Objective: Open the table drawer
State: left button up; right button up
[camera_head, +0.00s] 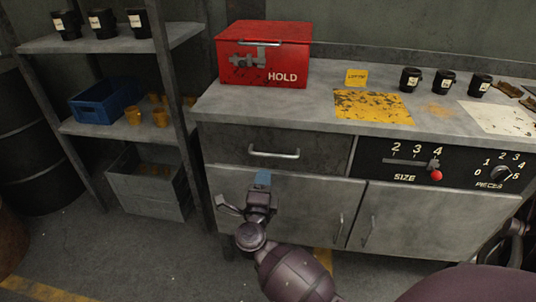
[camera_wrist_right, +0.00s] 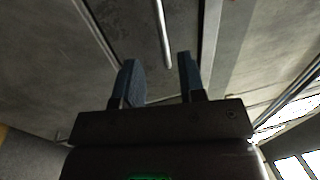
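The table drawer (camera_head: 230,146) is under the left part of the worktop in the head view. Its front looks flush with the cabinet, so it appears shut. A horizontal metal bar handle (camera_head: 274,153) is on its front. My right gripper (camera_head: 258,186) is in front of the cabinet, lower in the picture than the handle. In the right wrist view its two dark blue fingers (camera_wrist_right: 158,62) are apart with nothing between their pads. A metal bar (camera_wrist_right: 161,32), apparently the drawer handle, lies ahead between the finger directions. My left gripper is out of view.
The worktop (camera_head: 325,118) holds a red HOLD box (camera_head: 265,60) and several black cups. Cabinet doors (camera_head: 290,203) with handles are below the drawer. A control panel (camera_head: 440,165) with a red knob is to its right. A shelf rack (camera_head: 120,42) stands left.

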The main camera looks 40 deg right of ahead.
aim_at(270, 154)
jog(key=shift+b+x, duration=0.7)
jog(key=shift+x, duration=4.2)
grip_shut()
